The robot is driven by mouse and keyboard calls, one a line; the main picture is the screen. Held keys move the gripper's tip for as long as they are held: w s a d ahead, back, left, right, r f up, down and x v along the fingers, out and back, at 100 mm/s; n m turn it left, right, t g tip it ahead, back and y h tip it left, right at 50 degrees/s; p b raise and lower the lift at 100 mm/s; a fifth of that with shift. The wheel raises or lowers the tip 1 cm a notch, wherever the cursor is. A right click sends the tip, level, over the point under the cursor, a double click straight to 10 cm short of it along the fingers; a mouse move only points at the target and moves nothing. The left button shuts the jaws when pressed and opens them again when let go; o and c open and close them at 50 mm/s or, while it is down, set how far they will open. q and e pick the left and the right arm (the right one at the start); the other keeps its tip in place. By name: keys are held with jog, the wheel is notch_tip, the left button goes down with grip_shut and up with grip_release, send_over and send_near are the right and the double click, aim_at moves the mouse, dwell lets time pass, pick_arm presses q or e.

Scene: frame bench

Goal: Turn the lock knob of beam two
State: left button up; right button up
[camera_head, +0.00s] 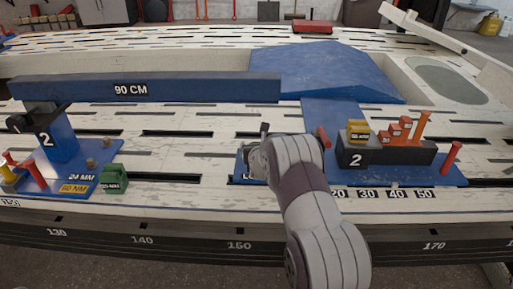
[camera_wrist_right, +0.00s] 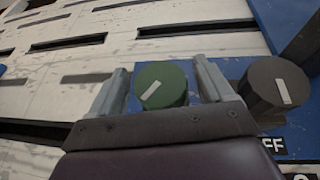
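In the right wrist view a round green knob (camera_wrist_right: 160,86) with a white line stands between the two fingers of my right gripper (camera_wrist_right: 162,80). The fingers are open at either side of it, with narrow gaps. A dark grey knob (camera_wrist_right: 275,84) with a white line sits just right of them, above a partly hidden label ending in "FF". In the head view my right gripper (camera_head: 258,152) is over a blue plate (camera_head: 241,165), and my arm hides most of the knobs there. The blue beam (camera_head: 185,88) marked "90 CM" meets a left post (camera_head: 62,140) marked "2".
Right of my arm stands a dark block (camera_head: 385,153) marked "2", with yellow and orange pieces and red pegs. A blue ramp-shaped panel (camera_head: 325,68) is behind. The slotted bench between is mostly clear.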

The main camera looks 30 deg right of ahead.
jog(key=p+v, duration=0.2)
jog(key=v, duration=1)
jog(key=shift+s, duration=0.35)
